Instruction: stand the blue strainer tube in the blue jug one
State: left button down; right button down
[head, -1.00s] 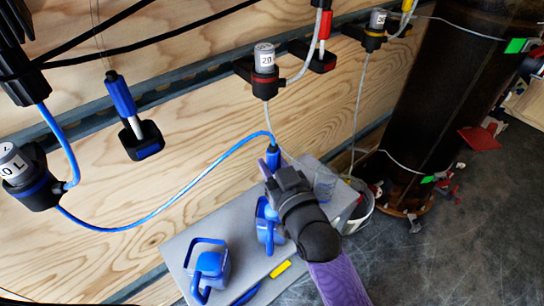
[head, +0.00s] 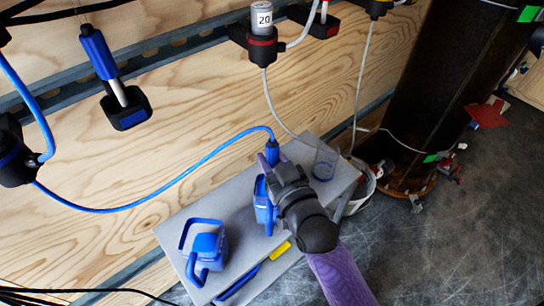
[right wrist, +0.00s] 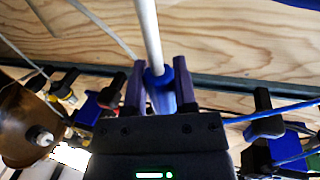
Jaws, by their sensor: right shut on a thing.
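My right gripper (head: 271,160) is shut on the blue strainer tube (head: 272,148), whose upper end meets a blue hose. In the right wrist view the blue piece (right wrist: 158,80) sits between the two purple fingers, with a pale tube running up from it. In the head view the gripper is above and partly in front of a blue jug (head: 263,205) on a grey board. The lower end of the tube is hidden by the gripper. A second blue jug (head: 208,243) with a raised handle stands to the left. I cannot tell which jug is number one. My left gripper is not in view.
The grey board (head: 180,225) also bears a clear cup (head: 325,162), a yellow piece (head: 280,250) and a blue stick (head: 238,284). A white bucket (head: 362,190) stands to its right. The wooden wall holds black holders; a blue-handled tool (head: 100,55) hangs in one.

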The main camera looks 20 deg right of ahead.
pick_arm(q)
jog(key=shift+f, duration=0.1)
pick_arm(e)
jog(key=shift+f, duration=0.2)
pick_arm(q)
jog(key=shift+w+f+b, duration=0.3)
pick_arm(e)
jog(key=shift+f, duration=0.3)
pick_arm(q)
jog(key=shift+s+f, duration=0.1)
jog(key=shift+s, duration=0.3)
pick_arm(e)
jog(key=shift+f, duration=0.4)
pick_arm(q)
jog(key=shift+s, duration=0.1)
pick_arm(e)
jog(key=shift+c, duration=1.6)
grip_release()
jog(key=shift+s+r, duration=0.1)
jog(key=shift+s, duration=0.1)
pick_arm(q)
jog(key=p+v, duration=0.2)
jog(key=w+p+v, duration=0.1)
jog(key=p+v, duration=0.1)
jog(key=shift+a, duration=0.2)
pick_arm(e)
jog(key=s, duration=0.9)
jog(key=shift+s+d, duration=0.3)
jog(key=shift+d, duration=0.15)
